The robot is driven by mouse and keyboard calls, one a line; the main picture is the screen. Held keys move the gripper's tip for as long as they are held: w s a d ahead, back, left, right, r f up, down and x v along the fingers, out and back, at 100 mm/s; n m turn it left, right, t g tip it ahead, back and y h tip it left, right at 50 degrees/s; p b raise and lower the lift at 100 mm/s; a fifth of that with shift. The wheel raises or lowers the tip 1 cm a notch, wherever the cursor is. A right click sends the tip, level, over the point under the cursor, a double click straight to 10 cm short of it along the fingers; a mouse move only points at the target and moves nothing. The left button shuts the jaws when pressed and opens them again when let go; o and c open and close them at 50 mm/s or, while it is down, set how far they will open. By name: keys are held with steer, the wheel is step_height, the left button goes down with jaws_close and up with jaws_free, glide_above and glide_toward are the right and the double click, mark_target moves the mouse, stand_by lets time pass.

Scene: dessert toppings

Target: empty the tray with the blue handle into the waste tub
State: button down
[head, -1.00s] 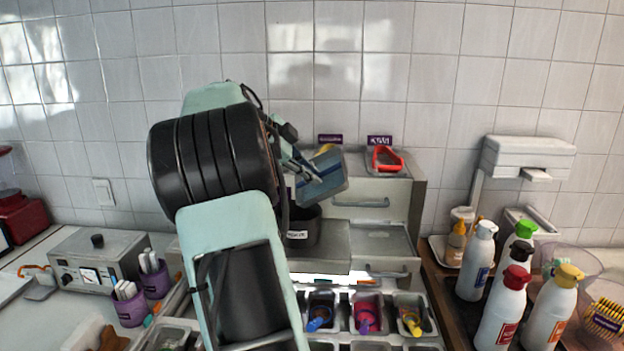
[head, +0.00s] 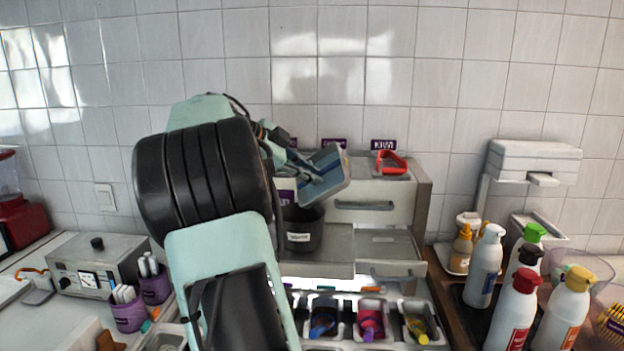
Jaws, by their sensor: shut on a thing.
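The tray with the blue handle (head: 335,170) is in the air in the head view, steeply tilted. My gripper (head: 304,171) is shut on its blue handle. I cannot make out any contents in the tray. The waste tub (head: 303,237), dark with a white label, stands on the grey counter unit below the tray and slightly to its left. The tray is apart from the tub, above its rim. My arm hides the tub's left side, and the tub's inside is too dark to read.
Toppings bins (head: 371,323) with coloured scoops are in front. Several bottles (head: 486,266) stand at right. Purple cups (head: 128,312) and a metal control box (head: 97,262) are at left.

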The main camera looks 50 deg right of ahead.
steer(key=shift+w+a+r+g+h+b, duration=0.15)
steer(key=shift+a+h+b, duration=0.5)
steer(key=shift+b, duration=0.75)
steer(key=shift+w+a+r+g+h+b, duration=0.1)
steer(key=shift+a+r+g+h+b, duration=0.2)
steer(key=shift+h+b, duration=0.9)
steer(key=shift+s+r+y, duration=0.1)
steer(key=shift+y, duration=0.15)
steer(key=shift+p, duration=0.45)
steer(key=shift+f+b, duration=0.2)
steer(key=shift+b, duration=0.25)
steer(key=shift+r, duration=0.2)
steer(key=shift+d+p, duration=0.15)
steer(key=shift+p, duration=0.3)
steer(key=shift+s+d+f+t+y+p, duration=0.15)
steer(key=shift+d+y+p, duration=0.25)
steer(key=shift+y+p, duration=0.55)
steer(key=shift+d+f+t+y+p, duration=0.25)
steer(key=shift+d+y+p, duration=0.2)
steer(key=shift+p, duration=0.95)
steer(key=shift+s+d+f+t+y+p, duration=0.1)
steer(key=shift+d+f+t+y+p, duration=0.2)
steer(key=shift+y+p, duration=0.7)
